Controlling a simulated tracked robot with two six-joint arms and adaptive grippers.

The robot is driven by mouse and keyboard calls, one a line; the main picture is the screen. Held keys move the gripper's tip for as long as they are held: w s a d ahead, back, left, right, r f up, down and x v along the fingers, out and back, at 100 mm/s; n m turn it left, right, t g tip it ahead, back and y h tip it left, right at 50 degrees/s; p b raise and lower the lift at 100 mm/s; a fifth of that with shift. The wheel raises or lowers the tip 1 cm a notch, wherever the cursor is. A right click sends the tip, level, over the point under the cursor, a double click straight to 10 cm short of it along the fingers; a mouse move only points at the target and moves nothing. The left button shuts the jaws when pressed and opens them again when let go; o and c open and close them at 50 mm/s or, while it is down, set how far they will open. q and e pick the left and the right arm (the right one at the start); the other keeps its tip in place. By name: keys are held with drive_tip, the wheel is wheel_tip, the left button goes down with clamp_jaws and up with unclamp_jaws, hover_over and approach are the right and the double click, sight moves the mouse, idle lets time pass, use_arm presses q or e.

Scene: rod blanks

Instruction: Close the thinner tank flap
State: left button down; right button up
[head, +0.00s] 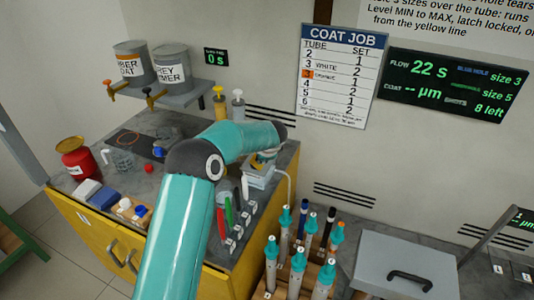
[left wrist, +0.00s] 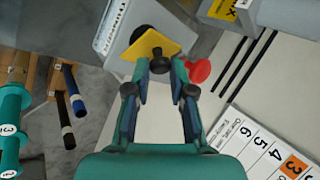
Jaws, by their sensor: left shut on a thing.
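My left gripper (head: 265,155) is at the grey-white box (head: 258,178) at the back right of the yellow cabinet's top. A dark round part (left wrist: 143,34) shows beside the plate, against the grey-white box (left wrist: 110,40). No flap label is readable, and my wrist partly hides the box in the head view. My right gripper is not in view.
Two paint tanks (head: 131,65) stand on a wall shelf at the back left. Coloured pens (head: 228,210) stand in front of the box. Teal-capped tools (head: 298,262) fill a rack at front right, beside a grey lidded box (head: 408,262). The wall is close behind.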

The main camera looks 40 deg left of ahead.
sight(253, 158)
use_arm(q)
drive_tip(key=a+h+p, duration=0.2)
drive_tip(key=p, duration=0.1)
drive_tip(key=shift+s+r+n, duration=0.15)
drive_tip(key=shift+s+n, duration=0.1)
drive_tip(key=shift+n, duration=0.15)
drive_tip(key=shift+a+f+t+h+p, duration=0.3)
drive_tip(key=shift+t+h+p, duration=0.1)
drive_tip(key=shift+h+p, duration=0.4)
drive_tip(key=shift+s+a+f+n+h, duration=0.1)
drive_tip(key=shift+a+f+n+h, duration=0.25)
drive_tip(key=shift+h, duration=0.35)
drive_tip(key=shift+s+a+f+n+t+h+b, duration=0.1)
drive_tip(key=shift+f+n+t+h+b, duration=0.1)
drive_tip(key=shift+h+b, duration=0.2)
drive_tip(key=shift+a+f+n+t+h+b, duration=0.1)
drive_tip(key=shift+f+t+h+b, duration=0.1)
drive_tip(key=shift+h+b, duration=0.2)
drive_tip(key=c, duration=1.5)
unclamp_jaws()
drive_tip(key=shift+o, duration=1.1)
